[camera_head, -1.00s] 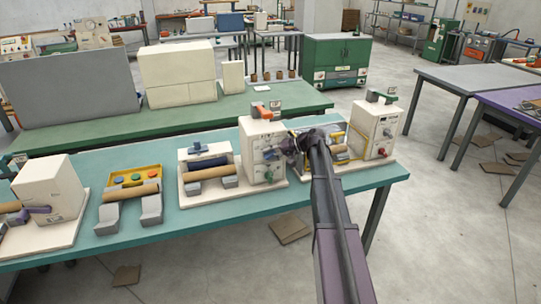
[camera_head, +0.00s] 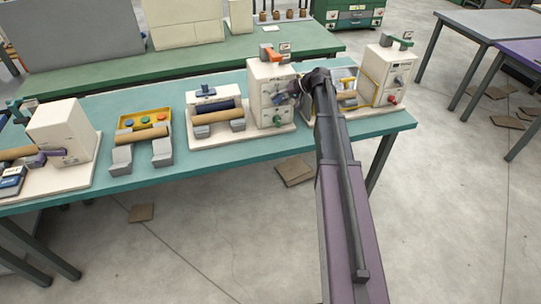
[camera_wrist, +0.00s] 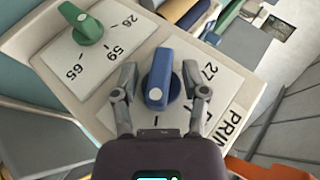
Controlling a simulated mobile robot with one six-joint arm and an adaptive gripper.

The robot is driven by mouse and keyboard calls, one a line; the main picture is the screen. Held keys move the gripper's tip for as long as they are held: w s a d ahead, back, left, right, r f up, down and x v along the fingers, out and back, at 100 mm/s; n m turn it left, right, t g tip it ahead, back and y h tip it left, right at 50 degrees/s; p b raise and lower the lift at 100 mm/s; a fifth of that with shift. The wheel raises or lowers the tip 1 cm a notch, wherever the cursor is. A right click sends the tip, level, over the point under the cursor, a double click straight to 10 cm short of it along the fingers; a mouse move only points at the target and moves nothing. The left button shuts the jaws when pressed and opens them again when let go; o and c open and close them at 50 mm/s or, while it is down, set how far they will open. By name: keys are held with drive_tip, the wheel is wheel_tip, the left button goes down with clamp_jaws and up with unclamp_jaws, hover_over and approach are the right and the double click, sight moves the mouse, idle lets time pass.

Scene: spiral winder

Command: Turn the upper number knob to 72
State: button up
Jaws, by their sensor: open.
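The upper number knob is a blue bar-shaped knob (camera_wrist: 160,80) on a pale dial plate in the wrist view. A white mark sits on its lower end in that picture, toward a dark tick on the plate. The number 27 (camera_wrist: 210,72) reads right of it; I cannot see 72, and part of the dial is covered by my fingers. My gripper (camera_wrist: 160,88) is open, with one finger on each side of the blue knob; contact is unclear. In the head view my gripper (camera_head: 300,88) is at the front of the cream winder (camera_head: 264,77) and hides the knob.
A green knob (camera_wrist: 88,30) with 26, 59 and 65 on its dial sits beside the blue one. An orange lever (camera_head: 275,55) tops the winder. A second winder (camera_head: 389,75) stands close on the right. A yellow button tray (camera_head: 127,122) lies left on the teal bench (camera_head: 205,165).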

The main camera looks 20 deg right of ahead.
drive_tip(key=n+h+p, duration=0.1)
drive_tip(key=h+p, duration=0.3)
drive_tip(key=shift+a+r+g, duration=0.1)
drive_tip(key=shift+r+g, duration=0.05)
drive_tip(key=shift+g, duration=0.15)
drive_tip(key=shift+n+h+p, duration=0.5)
drive_tip(key=shift+h+p, duration=0.25)
drive_tip(key=shift+h, duration=1.75)
drive_tip(key=shift+s+r+p, duration=0.1)
drive_tip(key=shift+r+p, duration=0.15)
drive_tip(key=shift+p, duration=0.05)
drive_tip(key=p+v, duration=1.2)
drive_tip(key=v, duration=0.1)
drive_tip(key=s+a+f+g+b, duration=0.1)
drive_tip(key=s+a+f+b, duration=0.2)
drive_tip(key=s, duration=0.4)
drive_tip(key=s+a+f+g+b, duration=0.1)
drive_tip(key=s+a+f+b, duration=0.3)
drive_tip(key=s+f+b, duration=0.2)
drive_tip(key=s+a+f+g+b, duration=0.2)
drive_tip(key=s+a+f+b, duration=0.2)
drive_tip(key=s, duration=0.5)
wheel_tip(320, 180, down, 3)
drive_tip(key=shift+s+a+r+b, duration=0.15)
drive_tip(key=shift+s+a+b, duration=0.15)
drive_tip(key=shift+b, duration=0.35)
drive_tip(key=s, duration=0.2)
drive_tip(key=s+a, duration=0.1)
drive_tip(key=shift+s+g, duration=0.3)
drive_tip(key=shift+s, duration=0.05)
